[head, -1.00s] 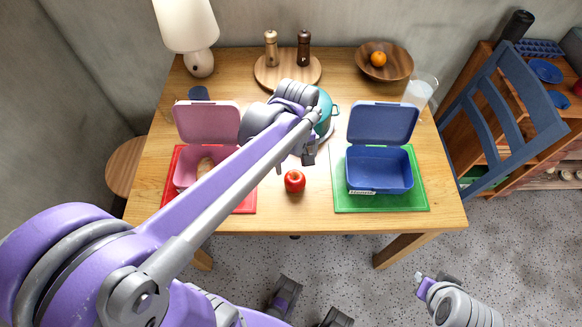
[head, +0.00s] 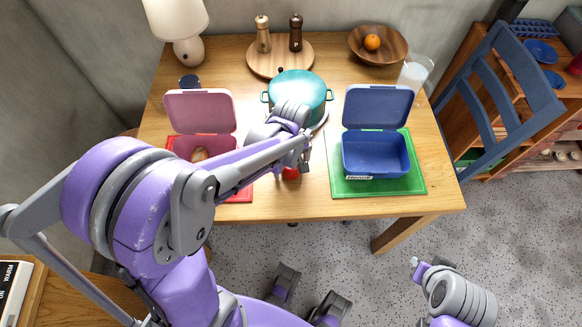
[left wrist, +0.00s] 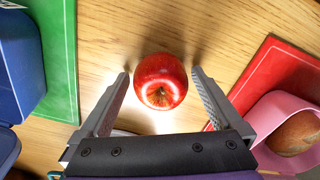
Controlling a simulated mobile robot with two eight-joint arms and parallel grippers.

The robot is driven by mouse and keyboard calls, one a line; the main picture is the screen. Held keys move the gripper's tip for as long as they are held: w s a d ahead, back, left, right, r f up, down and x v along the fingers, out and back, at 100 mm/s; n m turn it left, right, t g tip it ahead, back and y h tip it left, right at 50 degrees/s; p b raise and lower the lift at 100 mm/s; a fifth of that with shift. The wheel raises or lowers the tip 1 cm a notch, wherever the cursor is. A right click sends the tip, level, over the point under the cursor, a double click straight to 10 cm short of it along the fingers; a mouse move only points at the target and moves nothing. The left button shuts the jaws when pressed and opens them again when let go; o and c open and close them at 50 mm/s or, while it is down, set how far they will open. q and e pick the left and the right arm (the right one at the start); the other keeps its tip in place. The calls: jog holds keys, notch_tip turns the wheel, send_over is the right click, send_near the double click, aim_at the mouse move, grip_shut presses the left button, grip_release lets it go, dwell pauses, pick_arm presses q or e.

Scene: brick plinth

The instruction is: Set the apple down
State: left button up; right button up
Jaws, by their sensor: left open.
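The red apple (left wrist: 160,82) sits on the bare wood of the table, between the red and green mats. In the left wrist view it lies between the two fingers of my open left gripper (left wrist: 160,84), with a small gap on each side. In the head view the apple (head: 290,173) is partly hidden under my left gripper (head: 300,160). My right arm shows at the lower right, away from the table; whether its gripper (head: 420,270) is open is unclear.
A pink lunchbox (head: 200,110) stands on the red mat (head: 238,194) with a brown item inside. An empty blue lunchbox (head: 376,155) stands on the green mat (head: 380,188). A teal pot (head: 298,88) is behind my gripper. A bowl (head: 378,50) holds an orange.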

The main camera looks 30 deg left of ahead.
pick_arm(q)
jog(key=shift+f, duration=0.15)
jog(key=c, duration=1.5)
